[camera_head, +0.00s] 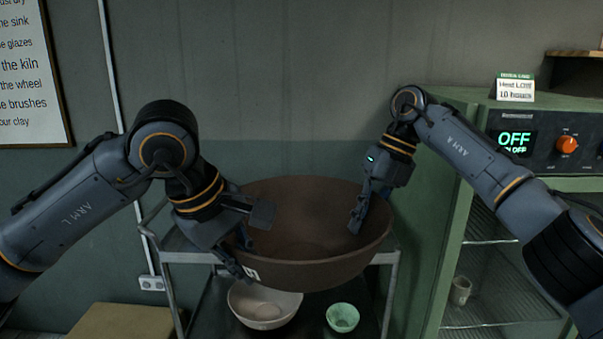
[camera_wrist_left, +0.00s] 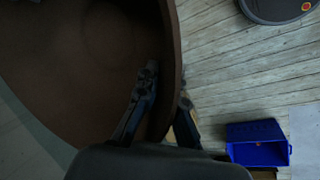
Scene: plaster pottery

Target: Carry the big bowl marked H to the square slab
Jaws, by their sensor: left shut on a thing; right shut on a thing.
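The big brown bowl (camera_head: 310,215) is upright in the middle of the head view, with a small pale mark (camera_head: 252,274) low on its near side; the letter is not readable. My left gripper (camera_head: 245,245) is shut on its left rim. In the left wrist view the bowl (camera_wrist_left: 75,60) has its wall between the two fingers of that gripper (camera_wrist_left: 162,112). My right gripper (camera_head: 362,205) is shut on the bowl's right rim, one finger showing inside. I cannot tell whether the bowl touches the cart below. No square slab is clearly identifiable.
A grey metal cart (camera_head: 188,257) stands under the bowl, its lower shelf holding a cream bowl (camera_head: 264,306) and a small green bowl (camera_head: 342,317). A green cabinet (camera_head: 443,235) stands close at right. A tan flat surface (camera_head: 115,322) is at lower left. A blue bin (camera_wrist_left: 258,150) sits on the floor.

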